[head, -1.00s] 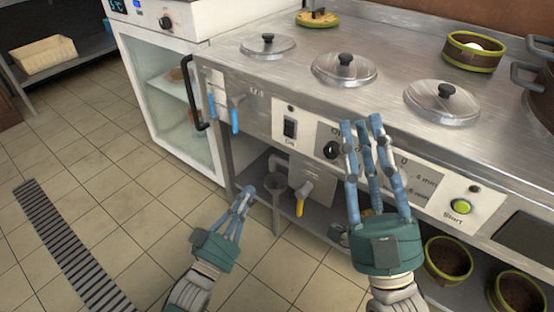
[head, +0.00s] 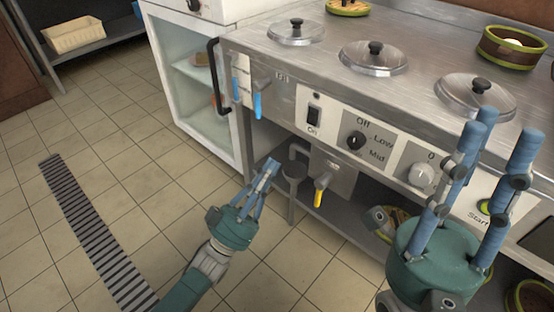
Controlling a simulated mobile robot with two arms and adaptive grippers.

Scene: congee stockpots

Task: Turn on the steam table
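The steam table (head: 290,75) is a steel counter with a front control panel. A black rocker switch (head: 314,115) marked "On" sits at the panel's left. Right of it is a black knob (head: 356,141) marked Off, Low and Mid, then a pale knob (head: 421,175) by a "0". The green Start button (head: 485,207) is partly hidden behind my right fingers. My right gripper (head: 505,130) is open and empty, fingers upward, in front of the panel's right part. My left gripper (head: 268,172) is low, left of the panel, with nothing visible in it; its opening is unclear.
Lidded wells (head: 374,58) line the top. A glass-door cabinet (head: 200,85) with a black handle (head: 217,80) stands left.

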